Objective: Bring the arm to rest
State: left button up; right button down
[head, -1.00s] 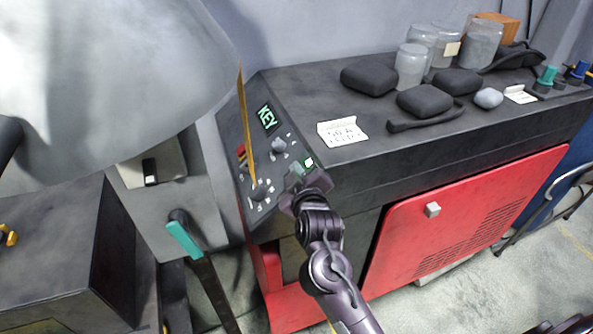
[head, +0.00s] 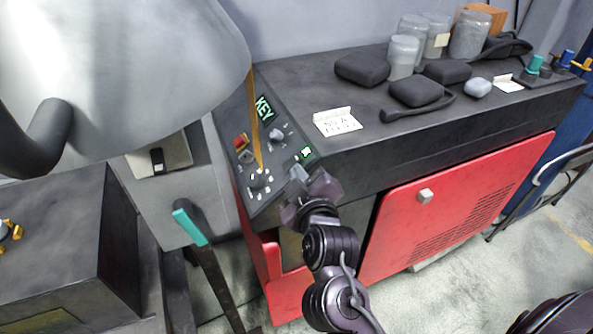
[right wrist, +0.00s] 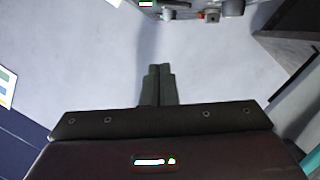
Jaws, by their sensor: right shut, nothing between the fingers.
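My right arm comes up from the bottom of the head view. Its gripper (head: 298,174) is in front of the sloped control panel (head: 236,198) of the black and red machine. In the right wrist view the two fingers of the right gripper (right wrist: 158,70) are together with nothing between them. Whether the fingertips touch the panel is hard to tell in the head view. My left gripper does not show.
Black cases (head: 416,92), glass jars (head: 403,57) and a white card (head: 337,122) stand on the machine top. A teal-handled lever (head: 189,227) is at left. A red door (head: 450,205) is below.

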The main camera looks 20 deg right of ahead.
jog(key=shift+w+d+f, duration=0.1)
jog(key=shift+d, duration=0.05)
notch_tip(320, 180, down, 22)
jog(key=w+a+g+y+b, duration=0.1)
jog(key=a+g, duration=0.2)
jog(key=s+d+f+g, duration=0.1)
jog(key=s+f+g, duration=0.15)
jog(key=f, duration=0.65)
jog(key=s+f+g, duration=0.1)
jog(key=s+f, duration=0.2)
jog(key=f, duration=0.6)
jog(key=s+d+f+m+g+b, duration=0.1)
jog(key=s+d+f+m+g, duration=0.1)
jog(key=s+f, duration=1.2)
jog(key=s+d+f+m+g+y+b, duration=0.1)
jog(key=s+d+f+g, duration=0.4)
jog(key=s+f, duration=0.8)
jog(key=s+m+g, duration=0.1)
jog(key=s, duration=0.7)
jog(key=shift+d+f, duration=0.15)
jog(key=shift+f, duration=0.2)
